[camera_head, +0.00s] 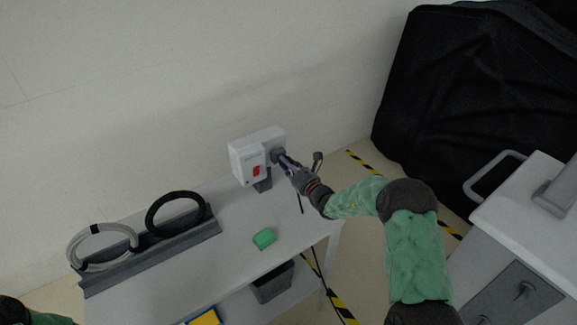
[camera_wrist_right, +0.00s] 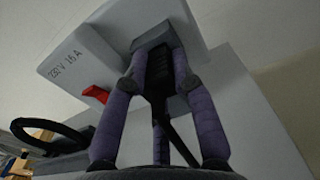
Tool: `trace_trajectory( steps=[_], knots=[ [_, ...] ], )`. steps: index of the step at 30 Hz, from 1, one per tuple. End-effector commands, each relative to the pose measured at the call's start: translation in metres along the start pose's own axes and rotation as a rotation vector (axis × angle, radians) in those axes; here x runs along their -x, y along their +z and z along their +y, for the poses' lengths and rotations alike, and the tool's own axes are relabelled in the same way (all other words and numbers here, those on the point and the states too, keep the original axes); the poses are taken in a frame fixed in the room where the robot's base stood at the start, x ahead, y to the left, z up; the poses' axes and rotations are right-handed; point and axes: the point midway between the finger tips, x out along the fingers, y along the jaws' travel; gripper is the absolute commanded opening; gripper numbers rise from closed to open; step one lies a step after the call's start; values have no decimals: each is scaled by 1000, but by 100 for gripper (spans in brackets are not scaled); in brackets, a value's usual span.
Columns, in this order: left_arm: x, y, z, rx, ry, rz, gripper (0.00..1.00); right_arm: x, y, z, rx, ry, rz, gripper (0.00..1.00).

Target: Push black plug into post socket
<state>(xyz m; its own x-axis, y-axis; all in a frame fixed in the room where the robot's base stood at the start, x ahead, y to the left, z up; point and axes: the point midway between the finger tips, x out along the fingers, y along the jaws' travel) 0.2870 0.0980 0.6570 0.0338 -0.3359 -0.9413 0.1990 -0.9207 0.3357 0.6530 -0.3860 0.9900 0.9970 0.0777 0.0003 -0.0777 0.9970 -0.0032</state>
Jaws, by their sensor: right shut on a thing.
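The post's white socket box (camera_head: 248,158) stands at the back of the bench, with a red switch (camera_head: 256,171) on its front. It also fills the top of the right wrist view (camera_wrist_right: 95,60), marked "230 V 16 A". My right gripper (camera_head: 283,157) is at the box's right side, shut on the black plug (camera_wrist_right: 158,80). The plug's front end is at the grey socket (camera_wrist_right: 155,37); how deep it sits is hidden. A black cable (camera_wrist_right: 178,140) hangs down from the plug. Of my left arm only a part shows at the bottom left; its gripper is out of view.
A grey rack (camera_head: 150,260) on the bench holds a white cable coil (camera_head: 75,246) and a black coil (camera_head: 151,218). A green block (camera_head: 264,238) lies on the bench. A grey bin (camera_head: 272,284) is below. A white cart (camera_head: 520,225) stands right, a black-covered one (camera_head: 480,90) behind.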

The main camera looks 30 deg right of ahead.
Motion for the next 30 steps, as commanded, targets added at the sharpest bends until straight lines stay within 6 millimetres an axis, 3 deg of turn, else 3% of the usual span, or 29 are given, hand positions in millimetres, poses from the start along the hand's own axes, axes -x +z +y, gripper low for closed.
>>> trace_trajectory(
  steps=[13,14,16,30],
  knots=[
    [-3,0,-1,0,0,0,40,-10,-1,0,-1,0,1,0],
    [-3,0,-1,0,0,0,40,-10,-1,0,-1,0,1,32],
    [-3,0,-1,0,0,0,40,-9,0,0,-1,0,1,51],
    [-3,0,-1,0,0,0,40,-1,0,-1,0,-1,1,54]
  ],
)
